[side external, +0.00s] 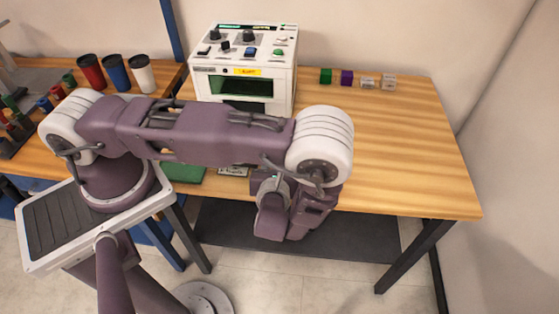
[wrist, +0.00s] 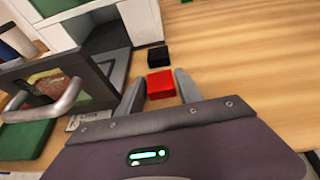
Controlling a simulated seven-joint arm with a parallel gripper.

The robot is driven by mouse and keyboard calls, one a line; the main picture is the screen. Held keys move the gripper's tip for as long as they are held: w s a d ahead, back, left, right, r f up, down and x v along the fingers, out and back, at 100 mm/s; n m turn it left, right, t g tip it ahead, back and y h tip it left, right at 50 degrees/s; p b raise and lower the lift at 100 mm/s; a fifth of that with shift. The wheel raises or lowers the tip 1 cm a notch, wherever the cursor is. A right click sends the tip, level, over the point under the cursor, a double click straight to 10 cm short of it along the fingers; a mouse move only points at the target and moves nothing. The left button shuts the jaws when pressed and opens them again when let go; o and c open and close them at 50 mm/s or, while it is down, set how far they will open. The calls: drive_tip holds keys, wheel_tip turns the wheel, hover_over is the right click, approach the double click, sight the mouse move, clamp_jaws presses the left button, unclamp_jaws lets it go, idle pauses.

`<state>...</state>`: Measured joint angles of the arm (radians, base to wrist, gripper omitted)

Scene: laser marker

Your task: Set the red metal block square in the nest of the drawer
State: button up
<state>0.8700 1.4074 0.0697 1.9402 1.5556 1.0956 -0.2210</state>
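In the wrist view, the red metal block (wrist: 160,84) lies between the two fingertips of my gripper (wrist: 161,80), its top face showing. The fingers stand close along its left and right sides. Whether they press on it I cannot tell. The drawer (wrist: 60,85), with a dark windowed front and a pale bar handle, stands pulled out from the white machine, left of my gripper. Its nest is not clearly visible. In the side external view my arm hides the red block and the drawer. My gripper (side external: 290,215) shows there at the table's front edge, its fingertips hidden.
A black block (wrist: 158,56) lies just beyond the red one. The white laser marker (side external: 245,65) stands at the table's back left. Green (side external: 326,76), purple (side external: 347,78) and grey blocks line the back. Cups (side external: 115,73) stand left. The table's right side (side external: 410,160) is clear.

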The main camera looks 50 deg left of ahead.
clamp_jaws()
wheel_tip(320, 180, up, 9)
drive_tip(key=w+a+r+m+t+h, duration=0.2)
drive_tip(key=w+a+r+m+h, duration=0.1)
drive_tip(key=r, duration=0.7)
drive_tip(key=shift+w+a+m+t, duration=0.15)
drive_tip(key=shift+w+m+t, duration=0.15)
drive_tip(key=shift+w, duration=0.55)
